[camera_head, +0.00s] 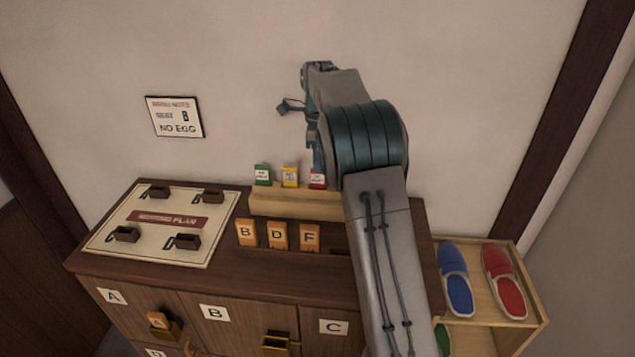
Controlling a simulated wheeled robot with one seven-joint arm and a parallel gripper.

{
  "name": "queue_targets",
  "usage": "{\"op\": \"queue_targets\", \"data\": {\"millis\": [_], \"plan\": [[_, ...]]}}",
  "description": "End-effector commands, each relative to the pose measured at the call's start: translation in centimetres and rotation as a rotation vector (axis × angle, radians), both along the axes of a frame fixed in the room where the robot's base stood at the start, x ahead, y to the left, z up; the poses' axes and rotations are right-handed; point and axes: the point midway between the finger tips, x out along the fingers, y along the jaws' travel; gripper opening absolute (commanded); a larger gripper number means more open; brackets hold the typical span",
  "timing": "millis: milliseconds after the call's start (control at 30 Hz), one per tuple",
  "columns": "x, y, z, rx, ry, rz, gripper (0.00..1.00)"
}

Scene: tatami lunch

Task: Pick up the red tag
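The red tag (317,179) stands at the right end of a small light wooden stand (290,204) on the cabinet top, against the wall. It has a white label, and my arm partly covers its right side. A yellow tag (289,176) and a green tag (262,175) stand to its left on the same stand. My gripper (318,160) appears to point down just above the red tag, mostly hidden behind my own arm. Its fingers are not clear, so I cannot tell whether it is open or touching the tag.
Orange tags B (245,233), D (277,236) and F (309,238) stand in front of the stand. A board (118,200) with several dark holders lies at left. A "NO EGG" sign (174,117) hangs on the wall. A slipper rack (540,318) stands at right.

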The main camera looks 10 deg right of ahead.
Motion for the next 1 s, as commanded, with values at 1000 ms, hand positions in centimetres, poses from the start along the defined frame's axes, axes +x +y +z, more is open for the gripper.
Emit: {"op": "queue_targets", "data": {"millis": [1000], "plan": [[-0.5, 0.3, -5.6, 0.000, -0.001, 0.000, 0.00]]}}
